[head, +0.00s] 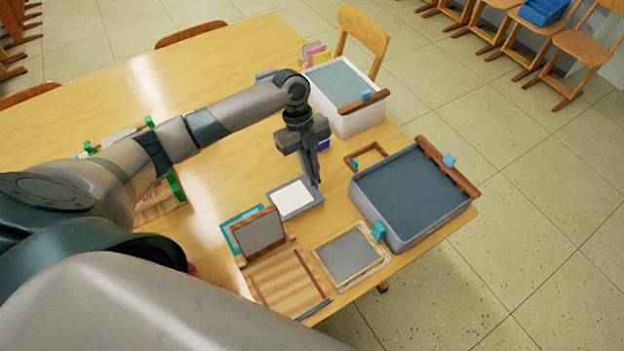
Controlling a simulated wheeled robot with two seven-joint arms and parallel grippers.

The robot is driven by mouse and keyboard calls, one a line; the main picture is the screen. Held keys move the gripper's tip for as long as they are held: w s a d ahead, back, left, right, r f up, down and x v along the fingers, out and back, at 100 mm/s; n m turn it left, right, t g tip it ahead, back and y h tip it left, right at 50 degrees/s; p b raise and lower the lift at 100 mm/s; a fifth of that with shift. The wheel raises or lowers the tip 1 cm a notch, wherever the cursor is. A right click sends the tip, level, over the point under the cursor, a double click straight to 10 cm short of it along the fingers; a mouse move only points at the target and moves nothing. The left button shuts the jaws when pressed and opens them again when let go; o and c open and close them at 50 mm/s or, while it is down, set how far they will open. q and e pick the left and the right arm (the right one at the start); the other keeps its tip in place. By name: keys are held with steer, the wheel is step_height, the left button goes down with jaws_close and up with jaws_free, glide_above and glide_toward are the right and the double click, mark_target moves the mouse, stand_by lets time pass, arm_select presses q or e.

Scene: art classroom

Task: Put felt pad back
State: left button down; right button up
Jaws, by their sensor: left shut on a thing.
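A flat grey felt pad (312,206) with a white sheet (291,195) on it is near the middle of the table. My left gripper (316,181) points down at the pad's right edge, and its fingers look shut on that edge. I cannot tell whether the pad touches the table. My right gripper is not in view.
A grey vat (372,211) of dark liquid stands to the right, and a white tub (345,123) stands behind. A framed screen (348,256) and a wooden stand (285,278) are in front. The back left of the table (200,70) is clear.

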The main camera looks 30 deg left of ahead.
arm_select(q)
steer(key=shift+f+p, duration=0.5)
steer(key=shift+f, duration=1.35)
steer(key=shift+f, duration=0.1)
steer(key=c, duration=1.9)
jaws_free()
steer(key=shift+c, duration=0.2)
